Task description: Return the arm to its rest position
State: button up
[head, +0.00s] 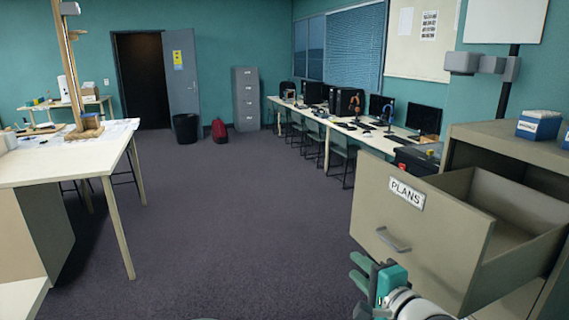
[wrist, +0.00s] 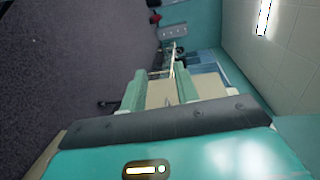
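My gripper (head: 358,273) is at the bottom right of the head view, below the handle (head: 393,240) of an open drawer (head: 440,245) labelled PLANS. Its two teal fingers are apart with nothing held between them. In the wrist view my gripper (wrist: 160,85) shows the same gap, with the beige drawer (wrist: 207,85) beyond and partly hidden by the fingers. I cannot tell how far the fingers are from the drawer front. My arm runs off the bottom edge of the head view.
The drawer juts from a beige cabinet (head: 490,135) on the right; its visible inside looks empty. A white-topped table (head: 60,165) stands on the left. Desks with computers (head: 375,140) line the right wall. The carpet (head: 230,220) between is clear, up to a black bin (head: 186,129) and red bag (head: 219,130).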

jog(key=s+a+f+n+g+y, duration=0.2)
jog(key=s+a+f+n+g, duration=0.1)
jog(key=s+a+n+g, duration=0.8)
jog(key=s+d+n+t+h, duration=0.1)
jog(key=s+d+n+h, duration=0.2)
jog(key=s+d+h, duration=0.4)
jog(key=d, duration=0.3)
jog(key=shift+d+r+h, duration=0.15)
jog(key=shift+h, duration=0.25)
